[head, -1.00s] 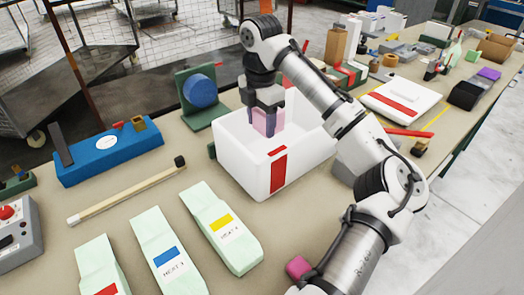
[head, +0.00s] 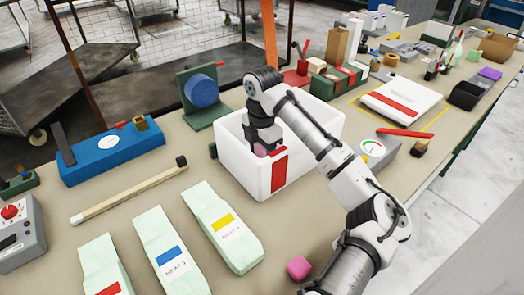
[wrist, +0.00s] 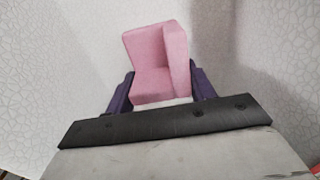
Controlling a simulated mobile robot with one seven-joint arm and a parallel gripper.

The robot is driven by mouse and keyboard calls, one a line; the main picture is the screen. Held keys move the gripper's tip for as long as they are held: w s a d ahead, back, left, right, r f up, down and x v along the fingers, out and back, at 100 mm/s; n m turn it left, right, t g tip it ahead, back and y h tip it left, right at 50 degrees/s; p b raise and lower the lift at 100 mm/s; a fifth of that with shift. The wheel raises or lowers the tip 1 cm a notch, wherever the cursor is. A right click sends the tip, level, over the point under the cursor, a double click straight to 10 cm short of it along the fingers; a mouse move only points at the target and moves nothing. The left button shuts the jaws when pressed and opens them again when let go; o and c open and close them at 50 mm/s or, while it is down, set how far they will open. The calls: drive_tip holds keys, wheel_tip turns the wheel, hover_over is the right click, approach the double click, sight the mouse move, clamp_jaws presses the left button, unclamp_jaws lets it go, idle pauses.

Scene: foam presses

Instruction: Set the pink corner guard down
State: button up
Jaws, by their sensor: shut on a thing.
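The pink corner guard (wrist: 155,65) is between the two purple fingers of my gripper (wrist: 160,88) in the wrist view. White textured foam walls surround it there. In the head view, my gripper (head: 264,146) is down inside the white foam box (head: 240,172) with a red label on its front. Only a small pink part of the guard (head: 262,151) shows there above the box's front wall. My gripper is shut on the guard. Whether the guard touches the box floor cannot be told.
Three pale green bags (head: 222,228) lie in front of the box. A wooden stick (head: 128,190) and a blue case (head: 110,150) lie to the left. A green stand with a blue disc (head: 201,91) is behind. A small pink block (head: 299,268) lies near the front edge.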

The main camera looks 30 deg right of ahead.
drive_tip(key=o, duration=1)
drive_tip(key=shift+f, duration=0.1)
drive_tip(key=shift+c, duration=0.2)
wheel_tip(320, 180, up, 12)
drive_tip(key=shift+r+b, duration=0.15)
drive_tip(key=shift+b, duration=0.25)
